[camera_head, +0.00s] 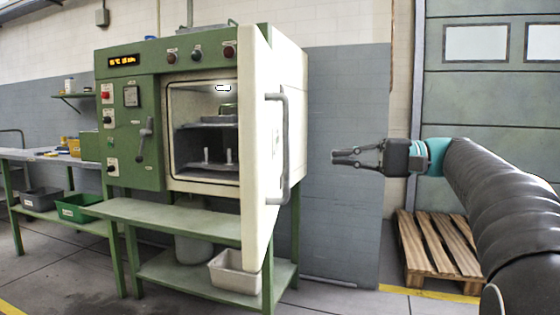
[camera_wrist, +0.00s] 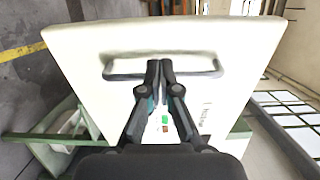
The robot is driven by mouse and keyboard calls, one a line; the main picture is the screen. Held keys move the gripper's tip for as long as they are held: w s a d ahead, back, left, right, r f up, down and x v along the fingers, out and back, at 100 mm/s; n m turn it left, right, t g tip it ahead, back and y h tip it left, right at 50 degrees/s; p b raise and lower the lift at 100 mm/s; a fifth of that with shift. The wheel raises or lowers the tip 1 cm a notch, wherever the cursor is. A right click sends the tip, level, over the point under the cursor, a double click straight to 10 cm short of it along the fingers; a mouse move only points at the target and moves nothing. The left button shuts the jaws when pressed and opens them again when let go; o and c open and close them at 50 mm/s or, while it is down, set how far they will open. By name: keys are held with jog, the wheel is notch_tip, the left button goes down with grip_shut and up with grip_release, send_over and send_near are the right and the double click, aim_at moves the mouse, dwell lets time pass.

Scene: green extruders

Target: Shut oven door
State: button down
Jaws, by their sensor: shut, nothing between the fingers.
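The green oven (camera_head: 140,140) stands at the left centre of the head view. Its white door (camera_head: 257,190) is swung open towards the camera, hinged on the right of the opening, and the lit chamber (camera_head: 205,135) with its shelves shows. A grey bar handle (camera_head: 284,145) is on the door's outer face. My gripper (camera_head: 336,157) is shut and empty, to the right of the handle and apart from it in the head view. In the wrist view my fingertips (camera_wrist: 160,65) overlap the handle (camera_wrist: 120,70) against the door face (camera_wrist: 200,45); contact cannot be told.
A green bench (camera_head: 160,216) is under the oven, with a white bin (camera_head: 233,272) on its lower shelf. A wooden pallet (camera_head: 438,248) lies on the floor at right. A side table (camera_head: 40,155) with green and dark bins stands at far left.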

aim_at(259, 155)
jog(key=a, duration=0.4)
jog(key=w+a, duration=0.1)
jog(key=a, duration=0.8)
jog(key=shift+w+a+r, duration=0.1)
jog(key=shift+w+a, duration=0.1)
jog(key=shift+a, duration=0.2)
jog(key=shift+b, duration=0.3)
